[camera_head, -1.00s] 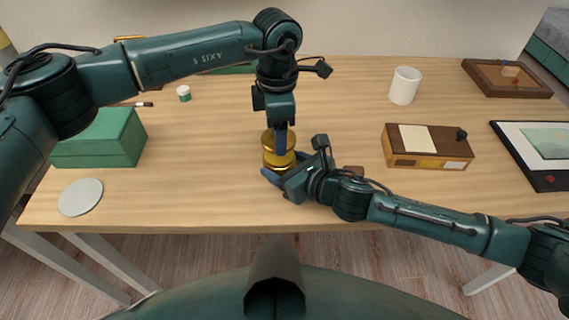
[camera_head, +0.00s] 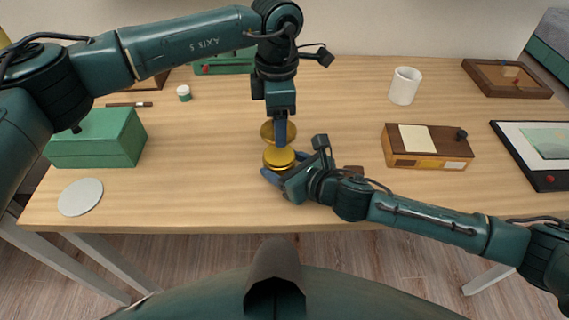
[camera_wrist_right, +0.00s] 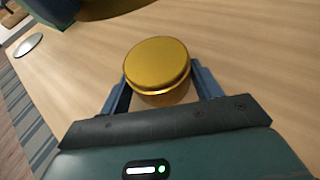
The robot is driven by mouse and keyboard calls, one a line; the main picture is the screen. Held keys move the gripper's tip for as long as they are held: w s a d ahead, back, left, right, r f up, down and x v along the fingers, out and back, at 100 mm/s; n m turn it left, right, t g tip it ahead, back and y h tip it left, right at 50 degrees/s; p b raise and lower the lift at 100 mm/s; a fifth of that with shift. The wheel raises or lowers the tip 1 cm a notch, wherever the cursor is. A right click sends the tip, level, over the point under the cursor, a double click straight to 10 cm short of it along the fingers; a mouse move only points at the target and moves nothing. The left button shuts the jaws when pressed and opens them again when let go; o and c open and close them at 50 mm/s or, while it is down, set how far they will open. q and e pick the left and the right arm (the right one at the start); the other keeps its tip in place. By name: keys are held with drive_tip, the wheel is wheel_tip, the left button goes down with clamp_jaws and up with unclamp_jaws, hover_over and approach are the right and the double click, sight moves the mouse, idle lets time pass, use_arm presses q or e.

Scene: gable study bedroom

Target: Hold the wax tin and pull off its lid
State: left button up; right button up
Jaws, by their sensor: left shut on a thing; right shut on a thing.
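The gold wax tin (camera_head: 279,158) stands near the front of the wooden table, held between the fingers of my right gripper (camera_head: 278,177). In the right wrist view the tin (camera_wrist_right: 157,66) sits between both blue fingers, its round yellow-gold top uncovered. The gold lid (camera_head: 266,131) is apart from the tin and above it. My left gripper (camera_head: 280,138) points down from above and is shut on the lid, its finger hiding the lid's middle. Part of the lid (camera_wrist_right: 112,8) also shows at the top of the right wrist view.
A green box (camera_head: 95,140) and a pale round disc (camera_head: 80,197) are at the left. A white cup (camera_head: 404,86), a brown box (camera_head: 428,147), a wooden tray (camera_head: 507,78) and a framed picture (camera_head: 540,150) are at the right. The table between the cup and my left gripper is clear.

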use_arm(q)
drive_tip(key=shift+r, duration=2.15)
use_arm(e)
drive_tip(key=o, duration=1.2)
drive_tip(key=v, duration=1.2)
drive_tip(key=shift+d, duration=0.1)
